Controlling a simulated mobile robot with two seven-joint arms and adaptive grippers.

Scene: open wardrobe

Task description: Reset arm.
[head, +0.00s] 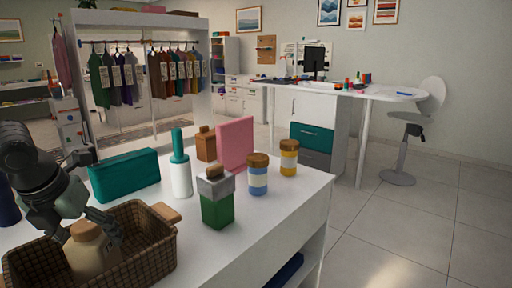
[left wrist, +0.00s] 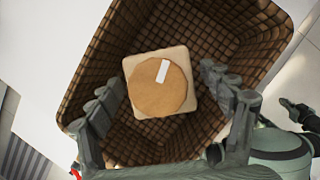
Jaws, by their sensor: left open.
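My left gripper (head: 84,226) comes down over the brown wicker basket (head: 152,258) at the front left of the white counter. Its fingers are open, one on each side of a beige jar (head: 92,256) with a tan top that stands in the basket. In the left wrist view the open gripper (left wrist: 158,80) shows spread fingers. The jar (left wrist: 160,85), with a round tan top and a white label, lies between them, with a visible gap to each finger.
On the counter (head: 270,214) stand a teal box (head: 125,175), a white bottle with teal top (head: 181,178), a pink box (head: 235,143), a green container (head: 216,208) and two banded jars (head: 258,178). An open wardrobe (head: 140,25) stands behind.

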